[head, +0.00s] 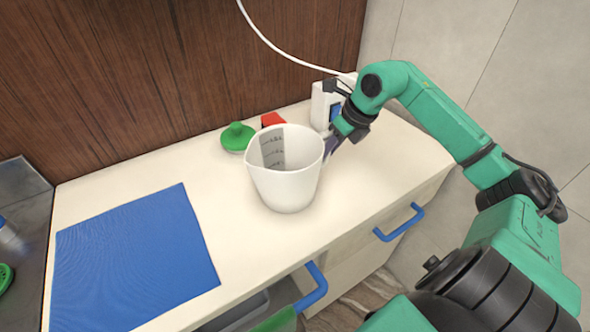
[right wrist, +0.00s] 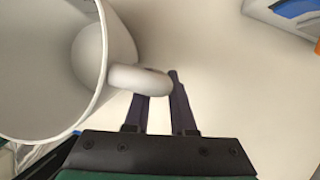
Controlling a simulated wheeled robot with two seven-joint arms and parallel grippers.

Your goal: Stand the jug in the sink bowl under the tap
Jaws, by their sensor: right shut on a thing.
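The white jug (head: 287,185), with a grey measuring scale, is upright over the right part of the counter. I cannot tell whether its base touches the counter. My right gripper (head: 332,146) is at the jug's right side, shut on its handle. In the right wrist view the jug's rim and wall (right wrist: 50,128) fill the left, and its handle (right wrist: 140,80) is at the fingertips (right wrist: 160,88). At the far left a grey metal surface (head: 22,195) shows in part, perhaps the sink area. No bowl or tap is clearly visible. My left gripper is out of view.
A blue mat (head: 135,255) lies on the cream counter (head: 240,230) left of the jug. Behind the jug are a green knobbed lid (head: 237,137), a red item (head: 272,119) and a white device (head: 322,103) by a cable. Blue drawer handles (head: 400,224) jut out in front.

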